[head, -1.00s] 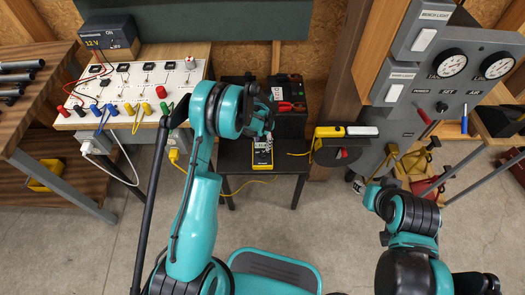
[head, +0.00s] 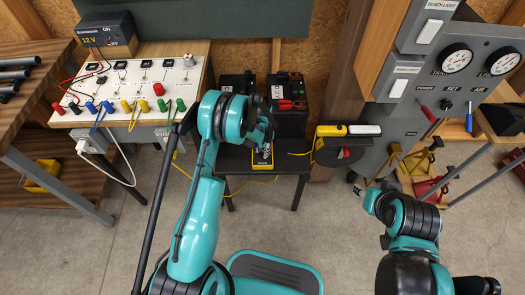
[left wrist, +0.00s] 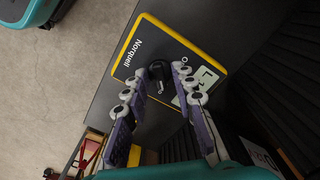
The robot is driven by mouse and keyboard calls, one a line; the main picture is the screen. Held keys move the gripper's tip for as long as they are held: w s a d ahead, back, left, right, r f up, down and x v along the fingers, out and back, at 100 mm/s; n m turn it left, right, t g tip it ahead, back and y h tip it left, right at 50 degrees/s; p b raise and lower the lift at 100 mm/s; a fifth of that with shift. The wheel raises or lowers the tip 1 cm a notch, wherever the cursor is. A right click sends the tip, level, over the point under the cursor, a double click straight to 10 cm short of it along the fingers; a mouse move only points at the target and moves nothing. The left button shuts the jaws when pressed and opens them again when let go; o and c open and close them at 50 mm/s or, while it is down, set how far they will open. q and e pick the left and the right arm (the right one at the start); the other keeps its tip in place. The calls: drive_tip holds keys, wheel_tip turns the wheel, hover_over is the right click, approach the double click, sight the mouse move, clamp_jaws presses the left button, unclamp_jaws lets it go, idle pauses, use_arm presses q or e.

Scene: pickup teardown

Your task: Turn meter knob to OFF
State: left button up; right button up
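The yellow-edged meter (head: 263,167) lies on a small black table; in the head view my left gripper (head: 266,146) covers most of it. In the left wrist view the meter (left wrist: 150,42) shows its dark face, the word "Norquell", part of a pale display and a black round knob (left wrist: 159,70). My left gripper (left wrist: 161,72) is open, its two purple-padded fingers on either side of the knob. I cannot tell whether they touch it. The knob's setting is not readable. My right arm is at the right, with its gripper (head: 359,188) small and dark, its fingers unclear.
The black table (head: 287,160) also carries dark batteries (head: 288,118) with red clips behind the meter. A yellow cable (head: 228,192) hangs at the table's left. A white terminal panel (head: 130,90) stands left and a grey gauge panel (head: 455,90) right. The floor in front is open.

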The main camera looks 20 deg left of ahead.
use_arm(q)
clamp_jaws()
drive_tip(key=shift+n, duration=0.4)
drive_tip(key=n, duration=0.3)
drive_tip(key=shift+n, duration=0.4)
drive_tip(key=n, duration=0.4)
drive_tip(key=shift+s, duration=0.1)
drive_tip(key=n, duration=0.4)
drive_tip(key=shift+n, duration=0.4)
drive_tip(key=n, duration=0.4)
drive_tip(key=shift+n, duration=0.4)
